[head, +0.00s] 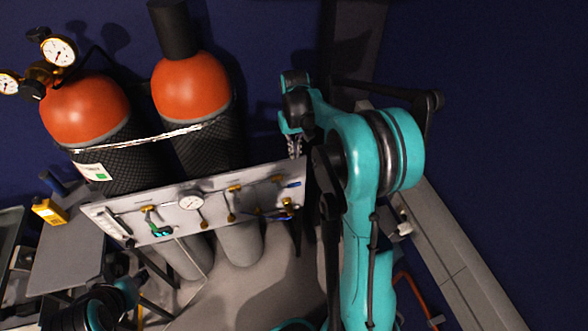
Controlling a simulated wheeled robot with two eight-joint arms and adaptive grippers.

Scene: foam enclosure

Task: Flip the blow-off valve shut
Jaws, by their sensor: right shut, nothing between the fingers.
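A pale valve panel (112,205) stands in front of two gas cylinders. It carries several small brass valves, a green lever (161,232) at left, a blue handle (293,184) at upper right and a blue lever (281,217) at lower right. No readable label shows which is the blow-off valve. My right gripper (295,150) is shut and empty, pointing down at the panel's upper right edge; I cannot tell whether it touches. Part of my left arm (100,308) shows at bottom left; its fingers cannot be made out clearly.
Two orange-topped cylinders (192,86) stand behind the panel, held by a chain, with regulator gauges (59,52) at upper left. A round gauge (190,200) sits on the panel. A grey bench with a yellow device (48,211) is at left. Grey floor lies below the panel.

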